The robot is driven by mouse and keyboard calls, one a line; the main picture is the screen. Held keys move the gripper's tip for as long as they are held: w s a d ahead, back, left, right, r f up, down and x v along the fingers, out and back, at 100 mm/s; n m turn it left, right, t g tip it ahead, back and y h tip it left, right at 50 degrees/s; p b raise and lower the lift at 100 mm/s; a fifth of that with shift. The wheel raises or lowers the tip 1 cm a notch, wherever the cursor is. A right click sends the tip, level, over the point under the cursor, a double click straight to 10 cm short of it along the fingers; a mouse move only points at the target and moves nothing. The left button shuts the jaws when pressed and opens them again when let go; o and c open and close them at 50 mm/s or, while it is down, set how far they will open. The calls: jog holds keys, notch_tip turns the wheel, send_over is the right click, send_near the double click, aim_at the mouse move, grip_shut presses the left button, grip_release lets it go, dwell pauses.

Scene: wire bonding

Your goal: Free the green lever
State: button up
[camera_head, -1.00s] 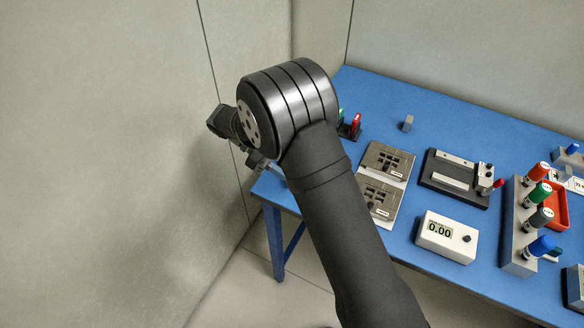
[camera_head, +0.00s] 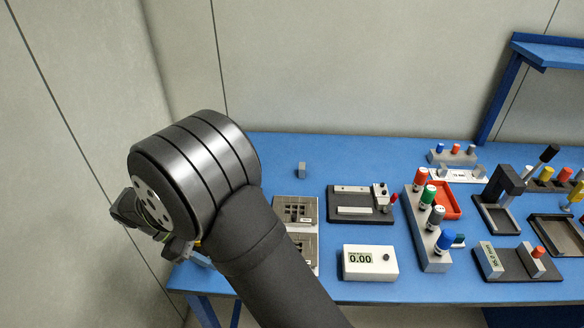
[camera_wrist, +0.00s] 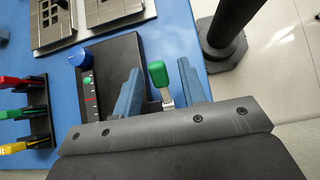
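The green lever (camera_wrist: 157,74) shows in the wrist view, a green cap on a pale metal stem. It stands at the right end of a dark panel (camera_wrist: 118,55). My gripper (camera_wrist: 160,85) is open, with one blue finger on each side of the lever. Gaps show between the lever and both fingers, so it looks untouched there. The lower stem is hidden behind my gripper's body. In the head view the lever cannot be made out, as my arm covers that corner of the table.
The panel carries a blue knob (camera_wrist: 78,60). A rack (camera_wrist: 38,110) with red, green and yellow handles is at the left. Grey plates (camera_wrist: 112,14) lie beyond the panel. In the head view, a white meter (camera_head: 370,262) and marker rack (camera_head: 420,258) stand farther right.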

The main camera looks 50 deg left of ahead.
jog(key=g+y, duration=0.1)
jog(key=w+d+f+g+y, duration=0.1)
jog(key=g+y, duration=0.1)
jog(key=v, duration=1.8)
jog(key=w+d+r+m+g+y, duration=0.2)
jog(key=r+m, duration=0.1)
jog(key=m, duration=0.6)
jog(key=w+d+r+m+g+y, duration=0.1)
jog(key=w+d+r+m, duration=0.25)
jog(key=m, duration=0.55)
notch_tip(320, 180, down, 9)
notch_tip(320, 180, up, 10)
jog(key=w+a+f, duration=0.1)
jog(key=w+f, duration=0.3)
jog(key=w, duration=0.5)
jog(key=w+a+f, duration=0.1)
jog(key=w+f, duration=0.3)
jog(key=w, duration=0.4)
jog(key=w+a+f, duration=0.1)
jog(key=w+f, duration=0.4)
jog(key=w, duration=0.4)
jog(key=shift+w+a, duration=0.15)
jog(key=shift+w, duration=0.2)
